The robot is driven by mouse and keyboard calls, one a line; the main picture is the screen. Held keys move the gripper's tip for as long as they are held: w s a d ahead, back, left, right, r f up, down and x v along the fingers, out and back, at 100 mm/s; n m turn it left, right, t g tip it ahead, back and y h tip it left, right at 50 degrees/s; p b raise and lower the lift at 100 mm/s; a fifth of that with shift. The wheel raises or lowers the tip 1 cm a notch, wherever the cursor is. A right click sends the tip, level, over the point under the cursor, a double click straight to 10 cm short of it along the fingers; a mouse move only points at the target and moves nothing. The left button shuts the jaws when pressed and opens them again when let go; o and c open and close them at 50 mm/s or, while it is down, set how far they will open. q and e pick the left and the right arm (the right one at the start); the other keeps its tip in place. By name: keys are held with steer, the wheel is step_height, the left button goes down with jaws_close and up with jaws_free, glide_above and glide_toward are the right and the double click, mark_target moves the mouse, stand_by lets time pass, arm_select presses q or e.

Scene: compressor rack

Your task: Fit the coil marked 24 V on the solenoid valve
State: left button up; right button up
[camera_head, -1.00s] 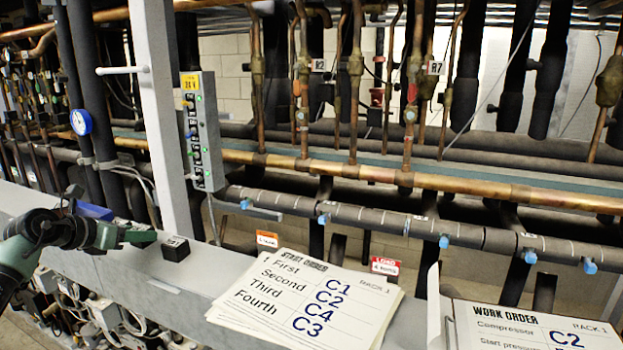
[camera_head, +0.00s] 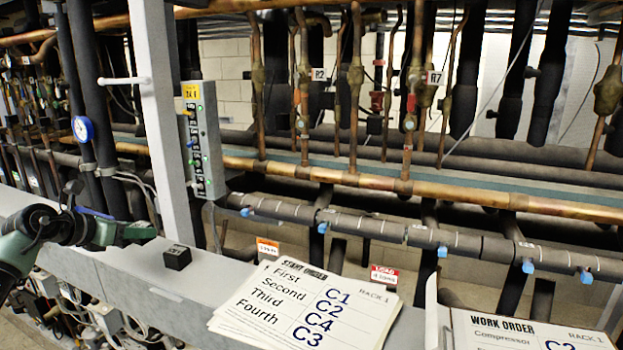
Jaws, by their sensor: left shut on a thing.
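My left gripper (camera_head: 139,233) reaches in from the left above the grey ledge, up and left of a small black block. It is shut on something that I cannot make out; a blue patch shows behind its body. The black block (camera_head: 177,258) has a pale mark on top, too small to read, and sits on the ledge; I cannot tell whether it is a coil. Brass valve bodies sit on the copper pipes, one beside the R7 tag (camera_head: 435,77); I cannot tell which is the solenoid valve. My right gripper is not in view.
Start-order sheets (camera_head: 300,300) and a work-order sheet (camera_head: 530,332) cover the front. Bare ledge (camera_head: 125,262) lies around the block.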

arm_select(q)
steer(key=shift+r+p, duration=1.1)
steer(key=shift+r, duration=0.45)
